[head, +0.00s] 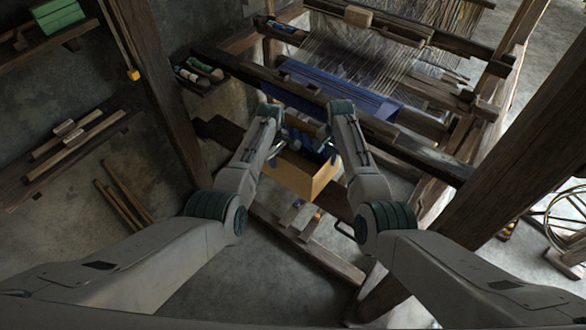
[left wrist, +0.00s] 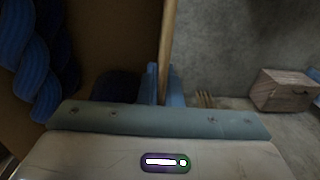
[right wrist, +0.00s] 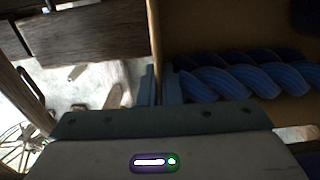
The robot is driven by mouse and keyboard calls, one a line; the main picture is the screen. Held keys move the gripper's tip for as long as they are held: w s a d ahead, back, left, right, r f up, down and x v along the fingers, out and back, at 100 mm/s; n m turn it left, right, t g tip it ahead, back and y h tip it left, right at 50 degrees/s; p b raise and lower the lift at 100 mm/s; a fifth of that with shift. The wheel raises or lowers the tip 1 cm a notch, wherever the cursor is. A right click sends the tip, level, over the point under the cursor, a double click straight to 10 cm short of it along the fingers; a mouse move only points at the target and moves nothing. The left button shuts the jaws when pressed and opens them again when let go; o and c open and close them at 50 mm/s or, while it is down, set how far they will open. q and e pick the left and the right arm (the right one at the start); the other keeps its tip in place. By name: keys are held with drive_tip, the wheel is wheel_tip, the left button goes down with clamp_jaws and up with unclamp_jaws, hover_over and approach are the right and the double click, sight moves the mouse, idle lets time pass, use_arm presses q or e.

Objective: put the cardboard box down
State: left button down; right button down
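The cardboard box (head: 298,175) is open-topped and holds blue twisted yarn skeins (right wrist: 245,80). It hangs between my two arms in front of the loom. My left gripper (left wrist: 161,84) is shut on one wall edge of the box (left wrist: 168,35), with the fingers on either side of the wall. My right gripper (right wrist: 161,84) is shut on the opposite wall edge in the same way.
The wooden loom with blue cloth (head: 335,92) stands just behind the box. A low wooden bench or beam (head: 305,245) lies below. A post (head: 160,90) and wall shelf (head: 65,150) are at left. A wooden block (left wrist: 284,90) shows in the left wrist view.

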sight(275, 174)
use_arm(q)
drive_tip(key=shift+r, duration=0.1)
use_arm(e)
drive_tip(key=shift+r, duration=0.1)
idle(0.4)
use_arm(q)
drive_tip(key=shift+f, duration=0.2)
use_arm(e)
drive_tip(key=shift+f, duration=0.2)
